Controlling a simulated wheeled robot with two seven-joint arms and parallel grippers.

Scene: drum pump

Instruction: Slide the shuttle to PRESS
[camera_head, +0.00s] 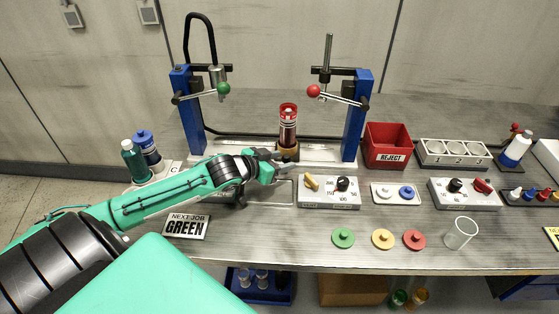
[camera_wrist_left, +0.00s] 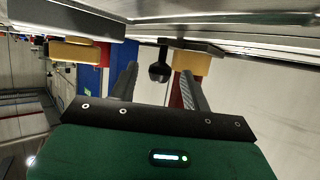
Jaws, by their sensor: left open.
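The shuttle, with a brass-coloured base (camera_head: 289,155), sits near the middle of the pale rail (camera_head: 325,157) between two blue posts. A dark, red-topped cylinder (camera_head: 288,128) stands upright on it. My left gripper (camera_head: 284,163) is at the shuttle's front left and partly hides it. In the left wrist view, my left gripper (camera_wrist_left: 162,78) is open, with a dark round knob (camera_wrist_left: 159,72) between its fingers. A yellow block (camera_wrist_left: 192,64) with red beside it is behind the right finger. I cannot tell whether the fingers touch the knob. No PRESS label is readable.
The left post (camera_head: 187,112) has a green-ball lever (camera_head: 223,89); the right post (camera_head: 356,118) has a red-ball lever (camera_head: 313,91). A dial box (camera_head: 328,193) is close to the gripper's right. A red REJECT bin (camera_head: 387,147) stands right of the rail. Coloured discs lie in front.

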